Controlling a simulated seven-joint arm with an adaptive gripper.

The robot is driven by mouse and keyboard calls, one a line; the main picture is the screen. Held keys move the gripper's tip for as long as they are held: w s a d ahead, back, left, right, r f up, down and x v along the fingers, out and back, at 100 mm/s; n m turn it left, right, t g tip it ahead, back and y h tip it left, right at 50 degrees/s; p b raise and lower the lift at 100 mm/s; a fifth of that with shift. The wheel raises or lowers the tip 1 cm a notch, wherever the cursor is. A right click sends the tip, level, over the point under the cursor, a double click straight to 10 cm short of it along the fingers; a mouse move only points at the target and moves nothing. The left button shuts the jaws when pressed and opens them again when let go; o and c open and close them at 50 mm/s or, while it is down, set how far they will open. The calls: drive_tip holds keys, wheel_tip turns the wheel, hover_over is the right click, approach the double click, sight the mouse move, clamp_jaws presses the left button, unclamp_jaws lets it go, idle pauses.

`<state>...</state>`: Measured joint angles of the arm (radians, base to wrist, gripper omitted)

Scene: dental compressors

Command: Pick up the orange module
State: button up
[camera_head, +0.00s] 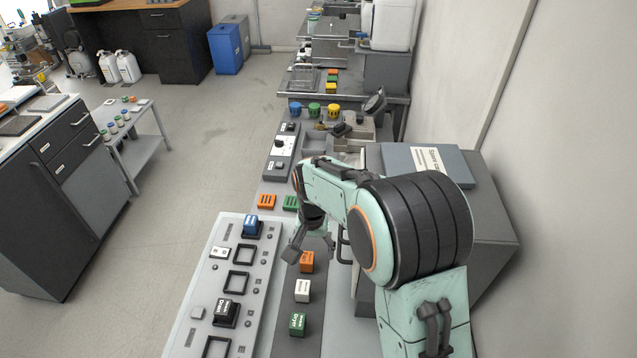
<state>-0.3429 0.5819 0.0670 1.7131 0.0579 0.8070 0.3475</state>
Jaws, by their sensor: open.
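An orange module (307,262) stands on the dark strip of the bench, at the far end of a row with a white module (303,291) and a green module (298,324). My gripper (311,250) is open, its fingers pointing down and spread apart. In this picture it appears just above and around the far side of the orange module. I cannot tell whether a finger touches it. A second, flatter orange piece (267,202) lies further back on the bench, left of my arm, beside a flat green piece (290,203).
A grey panel (186,337) with square frames stands to the left, holding a blue module (250,225) and a black module (226,311). A large grey box (490,217) stands right of my arm. Blue, green and yellow round knobs (314,109) sit further back.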

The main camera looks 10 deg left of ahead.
drive_tip(key=t, duration=0.1)
hover_over(307, 258)
drive_tip(key=f, duration=0.5)
drive_tip(key=shift+s+f, duration=0.2)
drive_tip(key=shift+s, duration=0.15)
drive_tip(key=f, duration=0.4)
drive_tip(key=w+f, duration=0.1)
drive_tip(key=f, duration=0.1)
drive_tip(key=shift+f, duration=0.35)
clamp_jaws()
